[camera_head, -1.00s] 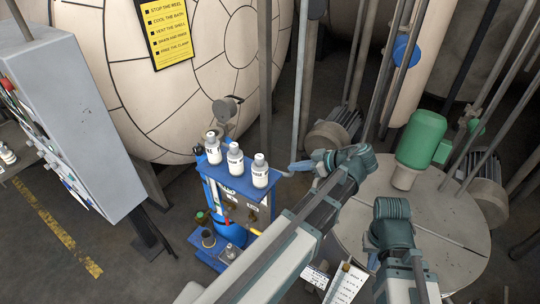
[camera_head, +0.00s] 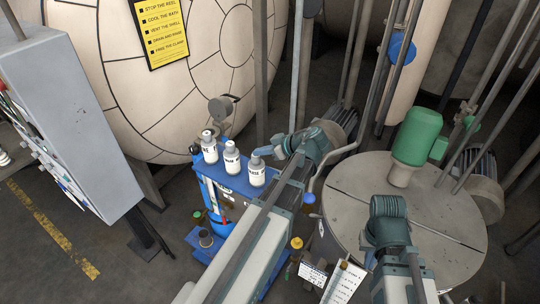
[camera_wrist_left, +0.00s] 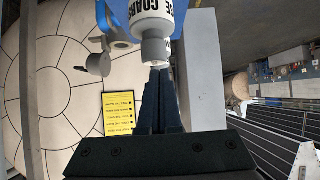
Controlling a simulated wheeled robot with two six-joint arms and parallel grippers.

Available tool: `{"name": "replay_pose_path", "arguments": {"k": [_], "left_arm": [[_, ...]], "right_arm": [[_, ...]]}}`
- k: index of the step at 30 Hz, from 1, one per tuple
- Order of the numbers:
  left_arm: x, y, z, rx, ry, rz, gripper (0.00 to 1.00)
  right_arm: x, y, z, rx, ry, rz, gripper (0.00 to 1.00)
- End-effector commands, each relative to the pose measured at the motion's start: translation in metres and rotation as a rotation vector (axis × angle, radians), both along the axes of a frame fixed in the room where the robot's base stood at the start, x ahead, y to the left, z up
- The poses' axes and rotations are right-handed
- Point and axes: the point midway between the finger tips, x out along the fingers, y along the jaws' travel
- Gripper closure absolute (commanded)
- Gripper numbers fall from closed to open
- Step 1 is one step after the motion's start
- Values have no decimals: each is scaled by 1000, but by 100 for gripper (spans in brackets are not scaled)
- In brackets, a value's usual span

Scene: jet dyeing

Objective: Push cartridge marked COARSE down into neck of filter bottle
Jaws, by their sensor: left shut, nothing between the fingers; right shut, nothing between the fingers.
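Three white bottles with grey necks stand in a row on a blue stand (camera_head: 203,171). The right-hand bottle (camera_head: 257,178) shows part of its label in the head view. In the left wrist view a bottle (camera_wrist_left: 152,24) reads COARSE, upside down, with its grey neck and a small white tip toward my fingers. A separate cartridge cannot be made out clearly. My left gripper (camera_head: 265,151) is shut and empty, at the top of the right-hand bottle; its fingers (camera_wrist_left: 158,75) end close to the tip. Contact cannot be told. My right gripper (camera_head: 371,260) is shut and empty, away to the right.
The middle bottle (camera_head: 231,160) and left bottle (camera_head: 209,150) stand close by. A large round vessel (camera_head: 170,90) rises behind the stand. A vertical pipe (camera_head: 261,75) is just behind. A round tank lid (camera_head: 440,225) with a green motor (camera_head: 417,137) lies to the right.

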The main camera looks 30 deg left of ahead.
Motion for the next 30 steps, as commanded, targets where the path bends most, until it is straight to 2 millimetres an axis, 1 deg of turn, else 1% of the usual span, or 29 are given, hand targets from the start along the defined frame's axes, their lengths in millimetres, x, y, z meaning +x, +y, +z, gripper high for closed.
{"name": "replay_pose_path", "arguments": {"k": [1, 3, 17, 20, 25, 30], "left_arm": [[0, -1, -8, 0, 0, 0, 100], [0, -1, -10, 0, 0, 0, 100], [-1, -2, -13, -6, 2, 2, 100], [-1, -9, -13, -7, 2, 0, 100], [-3, -31, -13, -7, 1, -1, 100], [-2, -31, -13, -6, 1, 1, 100]], "right_arm": [[0, 0, -8, 0, 0, 2, 100], [0, 0, -10, -1, 0, 4, 100], [0, 0, -12, 0, -1, 6, 100], [0, 0, -12, 0, -1, 6, 100], [0, 0, -12, 0, -1, 6, 100], [0, 0, -12, 0, -1, 6, 100]]}}
